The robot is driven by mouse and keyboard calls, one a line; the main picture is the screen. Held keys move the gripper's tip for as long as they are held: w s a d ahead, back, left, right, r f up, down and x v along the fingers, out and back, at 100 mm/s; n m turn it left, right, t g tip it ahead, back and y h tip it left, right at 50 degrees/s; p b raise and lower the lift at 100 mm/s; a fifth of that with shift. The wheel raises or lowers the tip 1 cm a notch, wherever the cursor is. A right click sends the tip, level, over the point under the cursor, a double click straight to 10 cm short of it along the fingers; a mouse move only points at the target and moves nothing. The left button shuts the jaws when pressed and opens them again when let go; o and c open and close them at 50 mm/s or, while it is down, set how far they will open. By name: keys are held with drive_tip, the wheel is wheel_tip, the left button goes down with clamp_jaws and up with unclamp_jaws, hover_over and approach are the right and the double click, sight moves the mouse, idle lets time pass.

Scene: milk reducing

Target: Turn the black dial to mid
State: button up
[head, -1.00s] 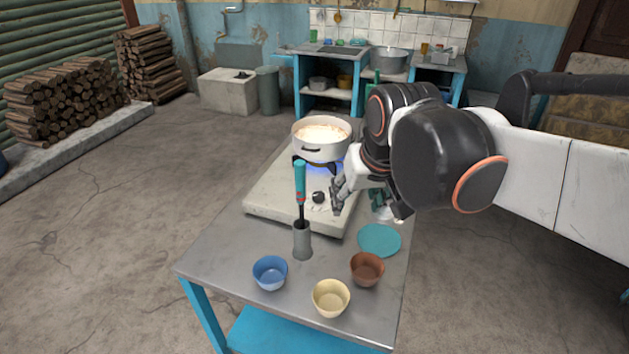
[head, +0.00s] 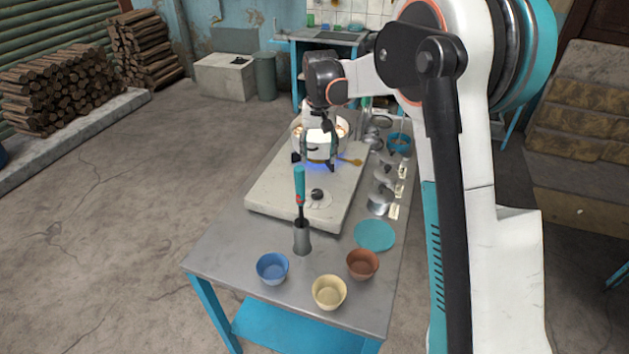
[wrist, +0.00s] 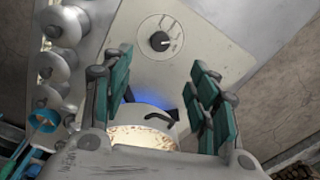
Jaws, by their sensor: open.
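The black dial (head: 317,194) is on the front of the pale stove (head: 278,190), on a round plate with marks. In the wrist view the dial (wrist: 160,41) is unobstructed, with a small light mark on its right side; which setting it is at is unclear. My gripper (head: 320,160) points down near the pot's front side, behind the dial and apart from it. In the wrist view my gripper (wrist: 161,80) has its fingers spread with nothing held. The white pot (head: 298,128), with pale contents, is partly hidden by my gripper. A blue flame (head: 318,169) burns below it.
A teal-handled tool (head: 299,186) stands in a grey holder (head: 302,240) in front of the stove. Blue (head: 272,268), cream (head: 329,292) and brown (head: 362,264) bowls and a teal plate (head: 375,235) are nearer. Metal lidded containers (head: 381,200) line the right side.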

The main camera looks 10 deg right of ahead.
sight(317, 192)
drive_tip(key=f+b, duration=0.1)
drive_tip(key=f, duration=0.4)
drive_tip(key=w+f+b, duration=0.1)
drive_tip(key=f, duration=0.4)
drive_tip(key=f+b, duration=0.1)
drive_tip(key=f, duration=0.4)
drive_tip(key=shift+w+f+b, duration=0.2)
drive_tip(key=shift+f+b, duration=0.05)
drive_tip(key=shift+b, duration=0.05)
drive_tip(key=shift+c, duration=0.3)
drive_tip(key=c, duration=1)
